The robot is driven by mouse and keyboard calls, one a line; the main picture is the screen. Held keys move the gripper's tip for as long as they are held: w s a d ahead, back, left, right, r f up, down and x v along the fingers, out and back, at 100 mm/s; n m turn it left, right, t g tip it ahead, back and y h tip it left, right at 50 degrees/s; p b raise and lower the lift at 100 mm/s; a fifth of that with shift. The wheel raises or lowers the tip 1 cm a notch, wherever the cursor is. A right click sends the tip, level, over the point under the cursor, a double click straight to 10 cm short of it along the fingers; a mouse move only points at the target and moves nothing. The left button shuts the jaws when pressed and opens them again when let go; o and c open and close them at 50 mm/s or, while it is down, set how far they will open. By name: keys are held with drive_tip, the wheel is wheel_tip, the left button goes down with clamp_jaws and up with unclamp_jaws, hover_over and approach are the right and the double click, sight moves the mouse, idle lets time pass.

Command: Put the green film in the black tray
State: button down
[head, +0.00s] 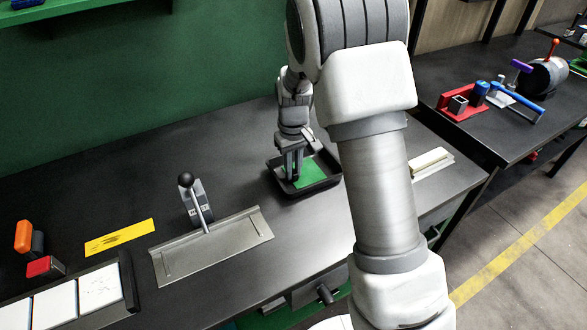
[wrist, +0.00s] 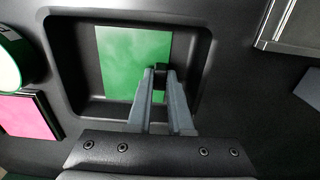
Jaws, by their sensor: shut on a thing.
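The black tray (head: 309,191) stands on the dark bench under my gripper (head: 293,177). It also shows in the wrist view (wrist: 202,60), with raised walls. The green film (head: 313,174) is inside the tray's outline, over its floor. In the wrist view the green film (wrist: 126,58) looks flat, and I cannot tell whether it touches the floor. My gripper (wrist: 161,72) is shut at the film's near right edge, with a small dark piece between the fingertips. The fingers hide part of the film.
A metal plate (head: 212,246) with a black-knobbed lever (head: 195,200) and a yellow film (head: 120,237) lie to the left. A pale block on a metal base (head: 432,163) is right of the tray. A pink square (wrist: 30,115) is near the tray in the wrist view.

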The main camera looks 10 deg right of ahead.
sight(294, 172)
drive_tip(key=c, duration=0.8)
unclamp_jaws()
drive_tip(key=shift+f, duration=0.1)
drive_tip(key=shift+c, duration=0.2)
wheel_tip(294, 172, up, 12)
drive_tip(key=r+p, duration=0.1)
drive_tip(key=p, duration=0.2)
drive_tip(key=s+d+r+m+t, duration=0.2)
drive_tip(key=s+r+t, duration=0.1)
drive_tip(key=s+r, duration=0.9)
drive_tip(key=s+d+m+t, duration=0.1)
drive_tip(key=s+t, duration=0.1)
drive_tip(key=s, duration=1.2)
drive_tip(key=shift+d+f+t, duration=0.2)
drive_tip(key=shift+t, duration=0.1)
